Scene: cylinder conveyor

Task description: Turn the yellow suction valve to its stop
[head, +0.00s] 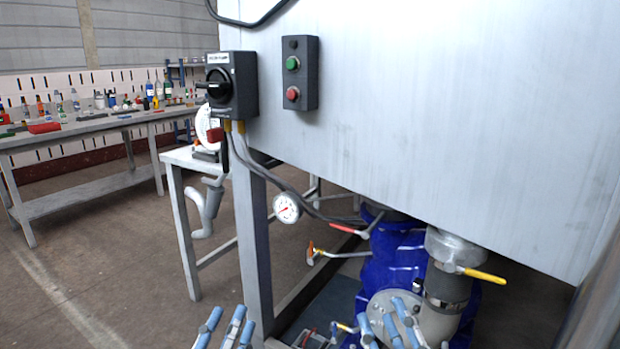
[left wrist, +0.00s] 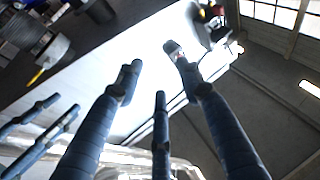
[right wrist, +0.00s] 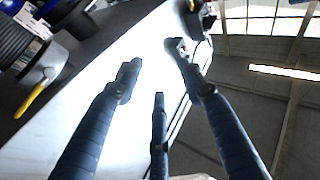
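The yellow suction valve handle (head: 483,275) points right from a grey pipe fitting (head: 452,247) below the white cabinet. It also shows at the left edge of the left wrist view (left wrist: 37,75) and of the right wrist view (right wrist: 30,100). My left gripper (head: 228,322) is at the bottom of the head view, well left of the valve, its fingers apart and empty. My right gripper (head: 392,322) is lower left of the valve, in front of the blue pump (head: 390,262), also open and empty. Neither touches the handle.
The white cabinet (head: 450,110) overhangs the valve area. A red-handled valve (head: 343,228), an orange-handled tap (head: 325,254) and a gauge (head: 287,208) are left of the pump. A cabinet leg (head: 252,240) stands further left. A workbench (head: 90,125) is at the back left.

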